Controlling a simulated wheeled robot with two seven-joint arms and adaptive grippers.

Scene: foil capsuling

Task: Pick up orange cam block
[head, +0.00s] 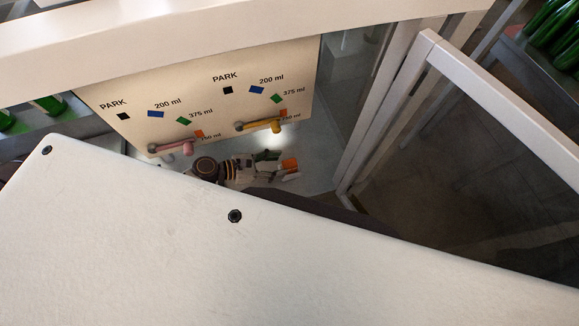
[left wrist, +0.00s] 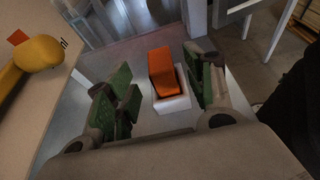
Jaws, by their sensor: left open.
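The orange cam block (left wrist: 163,72) stands in a white holder (left wrist: 172,103) in the left wrist view. It also shows small in the head view (head: 290,164), inside the machine below the panel. My left gripper (left wrist: 165,88) is open, with its green finger pads on either side of the block and a gap to each. In the head view my left gripper (head: 268,156) is just left of the block. My right gripper is not in view.
A panel (head: 212,90) with a pink lever (head: 172,148) and a yellow lever (head: 258,125) stands behind the gripper. The yellow lever (left wrist: 38,53) is close on the left in the wrist view. An open framed door (head: 430,110) is on the right.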

